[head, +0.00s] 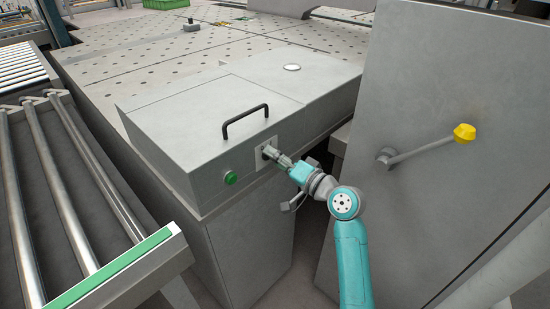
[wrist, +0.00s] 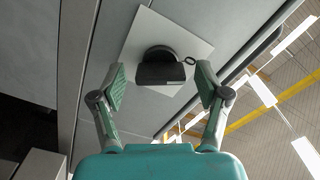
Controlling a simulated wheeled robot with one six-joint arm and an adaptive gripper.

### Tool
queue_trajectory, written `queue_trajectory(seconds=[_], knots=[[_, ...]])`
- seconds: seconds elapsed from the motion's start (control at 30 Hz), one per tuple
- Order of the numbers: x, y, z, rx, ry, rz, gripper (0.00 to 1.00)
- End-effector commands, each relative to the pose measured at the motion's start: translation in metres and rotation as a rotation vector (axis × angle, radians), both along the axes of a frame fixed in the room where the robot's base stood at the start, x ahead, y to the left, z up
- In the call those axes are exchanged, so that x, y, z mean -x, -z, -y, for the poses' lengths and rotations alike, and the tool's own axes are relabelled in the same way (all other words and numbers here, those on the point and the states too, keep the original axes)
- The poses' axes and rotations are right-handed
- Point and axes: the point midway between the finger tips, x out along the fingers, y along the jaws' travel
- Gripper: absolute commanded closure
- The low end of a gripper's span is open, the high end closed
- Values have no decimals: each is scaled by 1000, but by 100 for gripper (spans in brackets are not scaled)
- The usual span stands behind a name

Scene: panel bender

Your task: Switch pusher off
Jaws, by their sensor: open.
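A black switch knob (wrist: 160,70) sits on a pale square plate (wrist: 198,46) in the wrist view. The plate (head: 261,141) also shows on the front face of a grey cabinet box (head: 185,165) in the head view. My gripper (wrist: 161,83) is open, with one finger on each side of the knob; I cannot tell whether either finger touches it. In the head view my gripper (head: 276,157) is right in front of the plate and hides most of the knob. A small dark ring (wrist: 188,61) is beside the knob.
A green button (head: 230,178) is left of the plate, and a black handle (head: 246,121) is on the box lid. A grey panel with a yellow-knobbed lever (head: 464,133) stands to the right. A roller conveyor (head: 75,215) is at left.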

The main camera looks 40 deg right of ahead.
Motion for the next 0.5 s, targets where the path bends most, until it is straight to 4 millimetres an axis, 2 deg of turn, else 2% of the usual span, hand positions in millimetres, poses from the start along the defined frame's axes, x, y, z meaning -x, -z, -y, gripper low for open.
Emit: queue_trajectory(seconds=[0.5], knots=[[92, 1, 4, -2, 4, -1, 25]])
